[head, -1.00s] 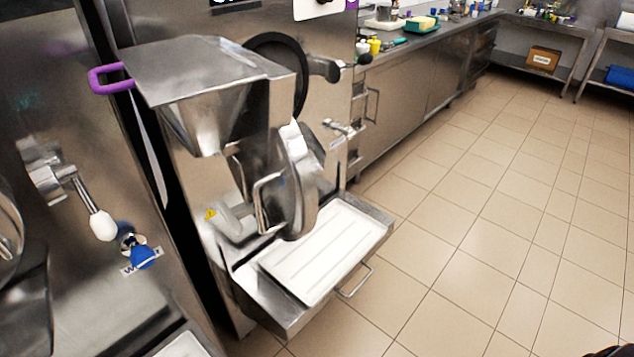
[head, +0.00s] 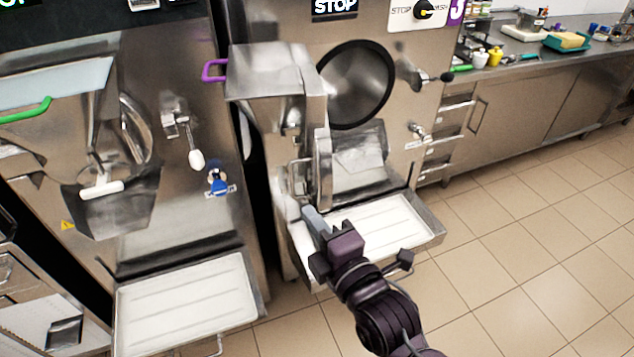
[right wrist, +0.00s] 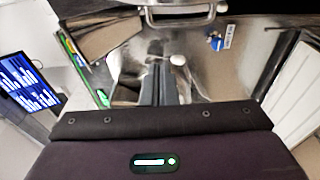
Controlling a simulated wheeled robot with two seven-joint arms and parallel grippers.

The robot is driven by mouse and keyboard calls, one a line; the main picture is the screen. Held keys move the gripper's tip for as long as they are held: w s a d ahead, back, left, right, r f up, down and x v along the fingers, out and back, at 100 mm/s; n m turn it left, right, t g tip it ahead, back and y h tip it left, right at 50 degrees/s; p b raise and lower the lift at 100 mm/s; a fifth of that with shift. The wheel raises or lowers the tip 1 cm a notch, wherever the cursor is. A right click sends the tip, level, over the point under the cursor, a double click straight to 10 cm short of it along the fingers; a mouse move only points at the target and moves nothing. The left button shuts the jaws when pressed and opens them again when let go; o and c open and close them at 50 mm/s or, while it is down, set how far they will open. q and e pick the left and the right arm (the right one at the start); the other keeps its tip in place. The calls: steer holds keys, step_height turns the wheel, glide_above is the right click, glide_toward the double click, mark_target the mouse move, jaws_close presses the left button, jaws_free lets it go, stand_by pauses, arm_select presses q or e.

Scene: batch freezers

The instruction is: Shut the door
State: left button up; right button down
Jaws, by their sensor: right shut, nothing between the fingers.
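The freezer door (head: 322,170) with its steel hopper (head: 270,75) stands swung open to the left, seen nearly edge-on. The round opening with its black seal (head: 355,85) is uncovered to the right of it. A metal bar handle (head: 293,177) is on the door's left side. My right gripper (head: 311,214) is shut and empty, just below the door's lower edge in the head view; I cannot tell whether it touches. In the right wrist view its fingers (right wrist: 165,90) point toward steel surfaces, with a bar handle (right wrist: 180,14) at the top edge. My left gripper is out of view.
A white drip tray (head: 385,228) lies below the opening, under my right arm. Another freezer (head: 160,120) with a green-handled lid stands to the left. A levered latch (head: 425,75) sits right of the opening. A steel counter runs right; tiled floor (head: 540,230) is clear.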

mark_target(313, 185)
steer(key=p+x, duration=0.3)
steer(key=x, duration=0.6)
steer(key=d+p, duration=0.2)
steer(key=d, duration=0.2)
steer(key=shift+w+d, duration=0.1)
steer(key=shift+w+f, duration=0.1)
